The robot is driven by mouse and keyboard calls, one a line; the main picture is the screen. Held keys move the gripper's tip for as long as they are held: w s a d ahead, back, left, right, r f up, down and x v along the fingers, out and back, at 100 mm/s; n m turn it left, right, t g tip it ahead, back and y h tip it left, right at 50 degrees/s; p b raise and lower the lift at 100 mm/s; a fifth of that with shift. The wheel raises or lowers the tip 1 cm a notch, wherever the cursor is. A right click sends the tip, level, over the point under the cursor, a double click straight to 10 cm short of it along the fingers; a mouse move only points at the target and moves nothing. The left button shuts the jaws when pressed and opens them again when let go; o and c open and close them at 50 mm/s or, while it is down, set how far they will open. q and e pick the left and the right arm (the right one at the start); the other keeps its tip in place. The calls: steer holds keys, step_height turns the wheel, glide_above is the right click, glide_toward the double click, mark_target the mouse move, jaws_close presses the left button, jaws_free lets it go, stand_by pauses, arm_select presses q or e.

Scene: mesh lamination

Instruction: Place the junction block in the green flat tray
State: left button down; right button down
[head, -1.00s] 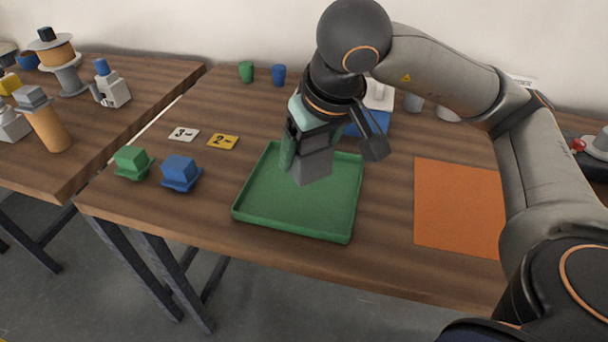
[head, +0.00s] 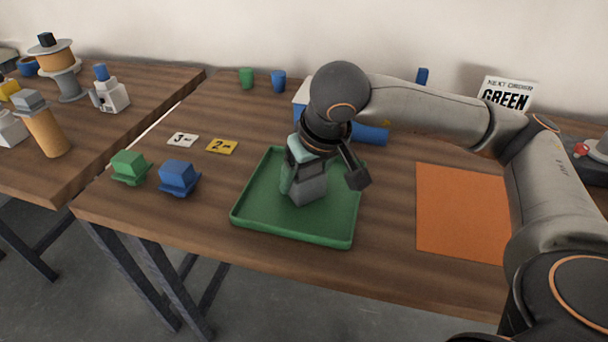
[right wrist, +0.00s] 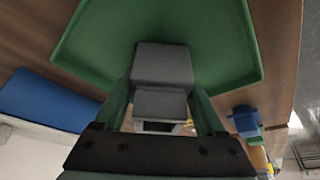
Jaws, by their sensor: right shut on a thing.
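The junction block (head: 307,188) is a grey stepped block, low over or on the floor of the green flat tray (head: 326,229); I cannot tell whether it touches. My right gripper (head: 293,180) is shut on it from above. In the right wrist view the block (right wrist: 162,64) sits between the fingers of my right gripper (right wrist: 160,105), with the tray (right wrist: 95,45) beyond it. The block's back side is hidden by the gripper. My left gripper is not in view.
A blue block (head: 179,176) and a green block (head: 130,166) stand left of the tray. An orange mat (head: 461,212) lies to the right. Number cards (head: 222,146), cups (head: 279,80) and a GREEN sign (head: 506,95) are farther back.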

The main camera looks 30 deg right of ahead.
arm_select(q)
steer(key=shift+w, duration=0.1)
arm_select(e)
steer(key=shift+f, duration=0.1)
steer(key=shift+c, duration=1.8)
jaws_free()
steer(key=o, duration=0.4)
steer(key=shift+c, duration=0.2)
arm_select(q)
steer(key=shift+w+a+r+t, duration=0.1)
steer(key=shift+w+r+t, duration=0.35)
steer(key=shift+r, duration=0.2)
